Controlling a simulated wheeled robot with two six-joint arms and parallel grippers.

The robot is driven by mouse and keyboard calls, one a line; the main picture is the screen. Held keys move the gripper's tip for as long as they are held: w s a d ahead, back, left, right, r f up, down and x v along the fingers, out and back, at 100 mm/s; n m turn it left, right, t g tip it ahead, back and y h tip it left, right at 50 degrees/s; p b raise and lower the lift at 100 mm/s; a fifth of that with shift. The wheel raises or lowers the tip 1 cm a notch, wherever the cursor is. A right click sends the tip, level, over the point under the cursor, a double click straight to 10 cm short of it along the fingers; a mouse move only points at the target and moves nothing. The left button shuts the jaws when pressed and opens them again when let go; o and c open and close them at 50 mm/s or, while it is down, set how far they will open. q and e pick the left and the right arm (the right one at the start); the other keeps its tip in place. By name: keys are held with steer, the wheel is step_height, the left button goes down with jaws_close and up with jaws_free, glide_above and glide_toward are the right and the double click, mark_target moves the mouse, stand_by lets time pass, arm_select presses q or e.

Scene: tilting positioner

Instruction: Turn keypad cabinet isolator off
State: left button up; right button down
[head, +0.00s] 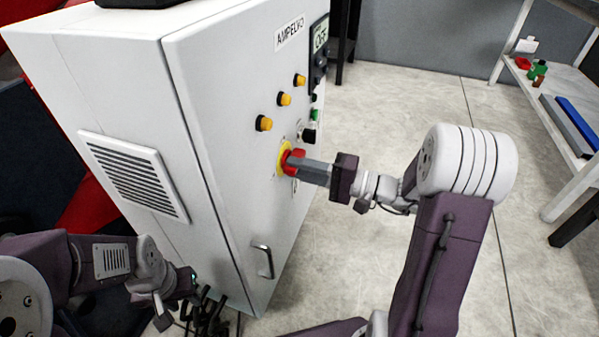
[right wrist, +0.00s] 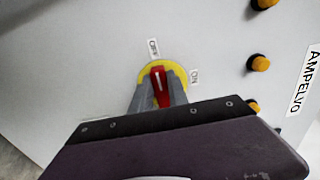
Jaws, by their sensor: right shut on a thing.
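The white keypad cabinet (head: 235,190), labelled AMPELVO, stands left of centre in the head view. Its isolator is a red handle (right wrist: 158,78) on a yellow disc (right wrist: 179,70), also seen as a yellow disc (head: 281,158) on the cabinet front in the head view. In the right wrist view, the handle's white mark points up, about in line with the OFF label (right wrist: 153,48); the ON label (right wrist: 194,76) is to the right. My right gripper (head: 302,168) is shut on the red handle, one finger each side. My left gripper (head: 182,302) is low beside the cabinet, its jaws unclear.
Orange buttons (head: 284,99) and a keypad with display (head: 320,40) are above the isolator. A door handle (head: 263,261) sits below it. Dark cables (head: 208,312) hang near my left gripper. A shelf (head: 557,110) with small parts stands at right; the floor between is clear.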

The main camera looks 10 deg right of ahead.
stand_by(0.5)
steer(key=c, duration=1.3)
jaws_free()
steer(key=p+v, duration=0.3)
steer(key=v, duration=0.6)
steer(key=shift+p, duration=0.4)
